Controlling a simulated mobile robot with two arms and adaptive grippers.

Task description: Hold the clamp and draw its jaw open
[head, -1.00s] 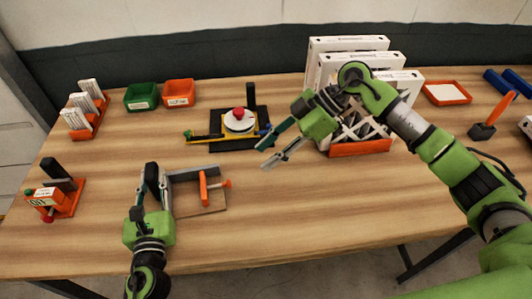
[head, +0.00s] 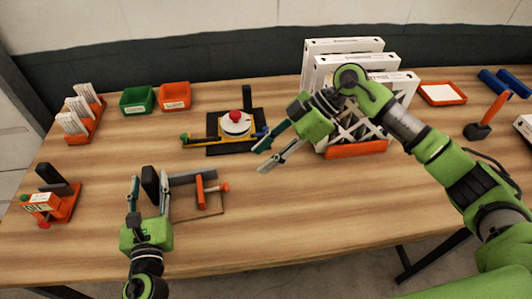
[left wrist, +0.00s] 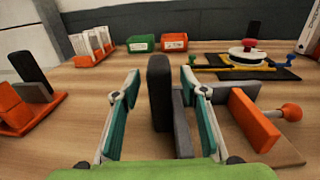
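The clamp sits on a thin wooden base at the front left of the table. It has a grey bar, an orange jaw (head: 200,190) with a round orange knob, and a tall dark upright grip (head: 150,182) at its left end. My left gripper (head: 149,182) is open, its fingers on either side of the dark grip. In the left wrist view the grip (left wrist: 159,90) stands between the fingers with gaps on both sides. The orange jaw (left wrist: 253,118) is to its right. My right gripper (head: 262,158) is open and empty, above the table, up and right of the clamp.
A black-based fixture (head: 236,122) with a red knob stands behind the clamp. An orange stand (head: 64,205) is to the left. Green (head: 137,101) and orange (head: 175,96) bins are at the back. Boxed filters (head: 343,47) stand behind my right arm. Table right of the clamp is clear.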

